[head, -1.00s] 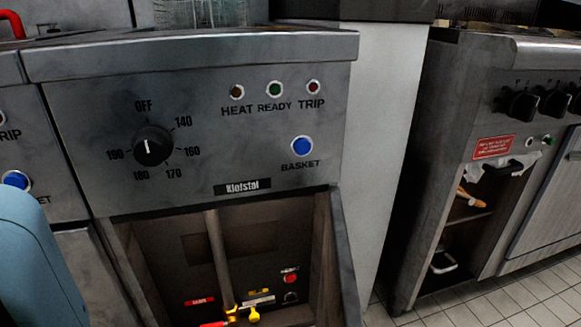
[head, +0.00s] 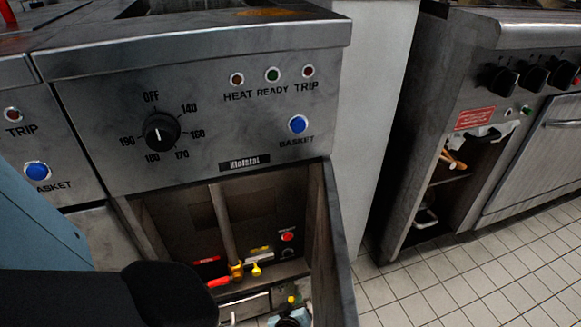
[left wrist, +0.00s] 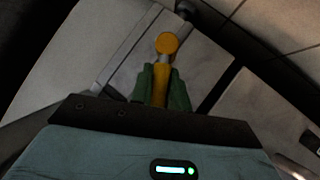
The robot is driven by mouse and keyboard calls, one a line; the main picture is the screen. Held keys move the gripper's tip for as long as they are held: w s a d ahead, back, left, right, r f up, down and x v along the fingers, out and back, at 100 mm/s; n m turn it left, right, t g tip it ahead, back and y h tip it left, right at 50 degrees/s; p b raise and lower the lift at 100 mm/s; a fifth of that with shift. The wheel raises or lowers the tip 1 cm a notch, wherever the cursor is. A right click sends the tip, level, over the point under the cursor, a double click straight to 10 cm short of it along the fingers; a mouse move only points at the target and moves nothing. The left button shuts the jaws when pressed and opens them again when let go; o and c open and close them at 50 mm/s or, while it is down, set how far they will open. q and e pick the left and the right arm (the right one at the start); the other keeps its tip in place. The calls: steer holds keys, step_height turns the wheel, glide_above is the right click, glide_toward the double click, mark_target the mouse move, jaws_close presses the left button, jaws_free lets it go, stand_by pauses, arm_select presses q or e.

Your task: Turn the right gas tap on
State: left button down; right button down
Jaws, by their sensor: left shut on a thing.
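In the open cabinet under the fryer, a yellow tap handle (head: 256,270) stands beside another yellow fitting (head: 237,270) at the foot of a vertical pipe. A red handle (head: 218,283) lies just left of them. My left gripper (head: 291,304) is low in the cabinet, at the bottom edge of the head view. In the left wrist view its green fingers (left wrist: 160,88) are shut on a yellow lever with a round end (left wrist: 167,43). I cannot tell for certain which tap this lever belongs to. My right gripper is not in view.
The fryer panel has a dial (head: 161,131) and a blue basket button (head: 298,124). The open cabinet door (head: 338,250) stands at the right of the opening. A range (head: 480,130) stands further right. The tiled floor (head: 480,270) between is clear.

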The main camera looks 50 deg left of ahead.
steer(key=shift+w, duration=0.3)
arm_select(q)
steer(key=c, duration=1.3)
jaws_free()
steer(key=shift+c, duration=0.2)
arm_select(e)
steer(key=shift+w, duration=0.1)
